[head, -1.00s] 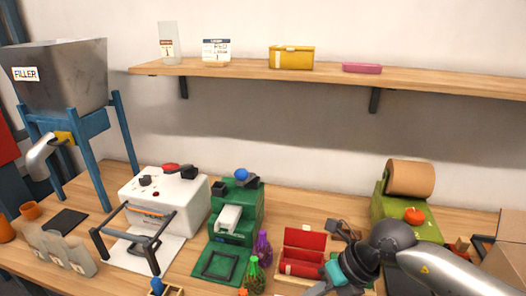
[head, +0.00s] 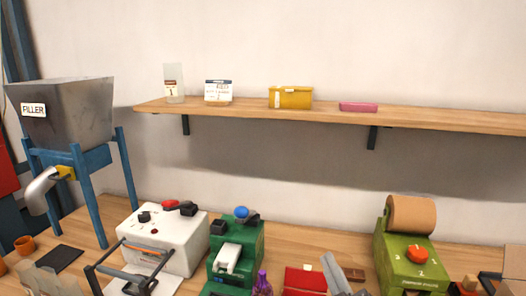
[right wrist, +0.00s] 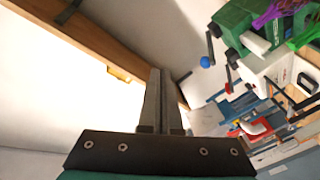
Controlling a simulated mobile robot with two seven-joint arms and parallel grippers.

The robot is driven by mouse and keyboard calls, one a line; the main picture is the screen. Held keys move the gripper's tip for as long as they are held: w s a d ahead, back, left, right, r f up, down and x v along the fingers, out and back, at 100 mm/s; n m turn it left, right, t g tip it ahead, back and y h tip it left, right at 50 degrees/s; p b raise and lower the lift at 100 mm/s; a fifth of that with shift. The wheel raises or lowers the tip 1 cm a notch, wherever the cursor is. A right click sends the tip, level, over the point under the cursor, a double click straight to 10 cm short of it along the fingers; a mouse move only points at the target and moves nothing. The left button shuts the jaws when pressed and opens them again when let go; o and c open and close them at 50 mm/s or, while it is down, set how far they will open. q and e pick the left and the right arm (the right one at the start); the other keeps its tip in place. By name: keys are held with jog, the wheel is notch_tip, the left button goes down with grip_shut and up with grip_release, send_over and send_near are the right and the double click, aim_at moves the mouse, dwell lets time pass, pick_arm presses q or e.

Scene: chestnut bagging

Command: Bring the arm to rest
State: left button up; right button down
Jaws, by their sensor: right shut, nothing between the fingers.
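My right gripper (head: 333,268) shows at the bottom edge of the head view, as grey fingers pointing up; the rest of that arm is out of the picture. In the right wrist view the two fingers (right wrist: 158,100) lie close together, shut, with nothing held between them. They stand clear of the bench things, against the pale wall. My left gripper is in neither view.
A wooden shelf (head: 430,118) on the wall bears a yellow box (head: 290,98) and a pink block (head: 358,107). A filler hopper (head: 70,112) stands left. A white machine (head: 178,245), a green press (head: 245,265), a red case (head: 304,279) and a green roll dispenser (head: 408,270) line the bench.

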jog(key=s+d+f+m+g+h, duration=0.3)
jog(key=s+d+f+m+g, duration=0.1)
jog(key=f, duration=0.4)
jog(key=s+f+m+g+y, duration=0.1)
jog(key=s+f+m+g, duration=0.1)
jog(key=s+f+g, duration=0.55)
jog(key=s+f+m+g, duration=0.1)
jog(key=s+f+g, duration=0.25)
jog(key=s, duration=0.75)
notch_tip(320, 180, down, 25)
jog(key=s+b, duration=0.2)
jog(key=s+d+f+g+b, duration=0.2)
jog(key=s+f, duration=1.3)
jog(key=shift+s+d+f, duration=0.25)
jog(key=shift+d+f, duration=0.05)
